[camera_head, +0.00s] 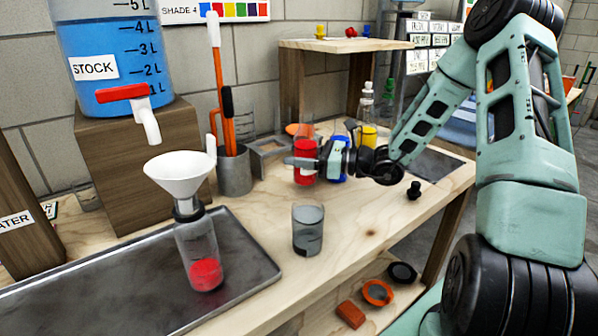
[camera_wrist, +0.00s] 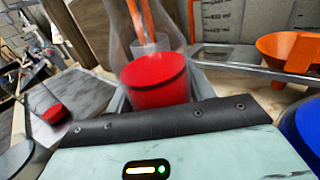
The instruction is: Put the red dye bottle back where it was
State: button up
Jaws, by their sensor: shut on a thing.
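The red dye bottle (camera_head: 305,175) is clear with red liquid in it and stands upright near the back of the bench, beside a blue bottle (camera_head: 338,172). My gripper (camera_head: 304,162) reaches in from the right and is shut around it. In the wrist view the red bottle (camera_wrist: 155,82) rises just beyond my dark finger pad, its base hidden. I cannot tell whether its base touches the bench.
A clear bottle (camera_head: 197,248) with red liquid and a white funnel (camera_head: 180,173) stands on the metal tray (camera_head: 262,262). A grey cup (camera_head: 308,232), a holder of tools (camera_head: 234,172), a yellow-filled bottle (camera_head: 368,135) and a black stopper (camera_head: 414,190) are nearby. The front bench is mostly clear.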

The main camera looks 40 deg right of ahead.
jog(key=shift+f, duration=1.7)
jog(key=shift+f+b, duration=0.1)
jog(key=shift+b, duration=0.2)
jog(key=o, duration=1.2)
jog(key=shift+r, duration=0.2)
jog(key=v, duration=1.2)
jog(key=shift+f+p, duration=0.1)
jog(key=shift+p, duration=0.2)
jog(key=shift+s, duration=0.1)
